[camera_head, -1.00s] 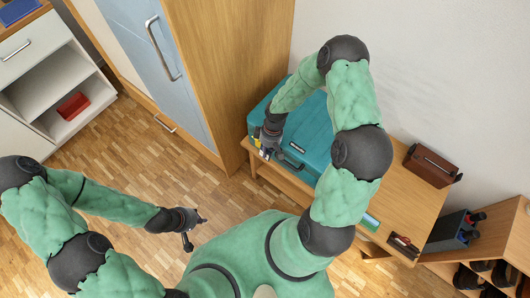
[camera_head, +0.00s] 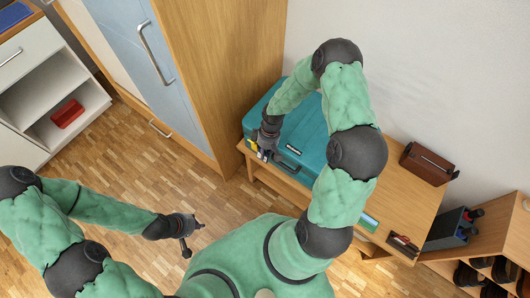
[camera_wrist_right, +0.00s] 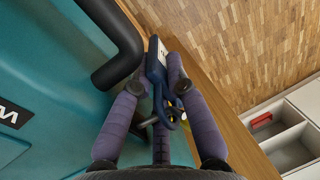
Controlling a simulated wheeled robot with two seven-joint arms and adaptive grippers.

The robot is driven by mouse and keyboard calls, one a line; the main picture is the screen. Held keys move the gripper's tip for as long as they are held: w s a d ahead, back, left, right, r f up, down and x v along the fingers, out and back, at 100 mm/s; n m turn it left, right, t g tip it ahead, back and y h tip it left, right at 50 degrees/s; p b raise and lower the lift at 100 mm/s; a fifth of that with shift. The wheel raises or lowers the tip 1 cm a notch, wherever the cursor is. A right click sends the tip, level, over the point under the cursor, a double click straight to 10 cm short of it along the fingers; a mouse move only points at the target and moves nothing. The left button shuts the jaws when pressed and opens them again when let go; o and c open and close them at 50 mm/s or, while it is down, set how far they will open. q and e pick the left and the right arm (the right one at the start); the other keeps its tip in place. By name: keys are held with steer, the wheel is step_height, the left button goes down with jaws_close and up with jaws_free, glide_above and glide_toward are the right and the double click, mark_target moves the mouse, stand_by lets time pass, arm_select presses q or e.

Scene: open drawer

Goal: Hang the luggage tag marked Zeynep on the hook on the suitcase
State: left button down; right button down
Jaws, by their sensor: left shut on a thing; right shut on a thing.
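The teal suitcase (camera_head: 308,135) lies on a wooden table beside the wardrobe. Its black handle (camera_wrist_right: 122,45) is just left of my right gripper (camera_wrist_right: 157,78) in the right wrist view. That gripper is shut on a dark blue luggage tag (camera_wrist_right: 155,57) with a white label; the writing is unreadable. The tag's dark loop (camera_wrist_right: 173,117) hangs between the fingers. A thin grey peg, perhaps the hook (camera_wrist_right: 146,123), reaches close to the loop; I cannot tell whether it passes through. In the head view, my right gripper (camera_head: 265,150) is at the suitcase's front edge. My left gripper (camera_head: 195,236) is shut on a dark thing, away from the table.
A yellow piece (camera_head: 253,145) shows beside my right gripper. The wardrobe (camera_head: 225,75) stands close left of the suitcase. A brown case (camera_head: 428,165) and a small tray (camera_head: 403,245) are on the table (camera_head: 400,200). The floor around my left gripper is clear.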

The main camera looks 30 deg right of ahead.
steer(key=c, duration=1.2)
jaws_free()
steer(key=shift+o, duration=0.2)
steer(key=shift+r, duration=0.15)
steer(key=shift+w+d+r, duration=0.1)
steer(key=shift+w+r, duration=0.05)
steer(key=shift+r, duration=0.1)
steer(key=v, duration=1.1)
steer(key=shift+r, duration=0.1)
steer(key=s+a+f+m+y, duration=0.1)
steer(key=s+a+f+m, duration=0.2)
steer(key=s+a+f, duration=0.3)
steer(key=s+a+f+m+t, duration=0.1)
steer(key=s+a+f+m, duration=0.2)
steer(key=a, duration=0.9)
steer(key=shift+s+f+m+y, duration=0.4)
steer(key=shift+s+f, duration=1.35)
steer(key=shift+f, duration=0.5)
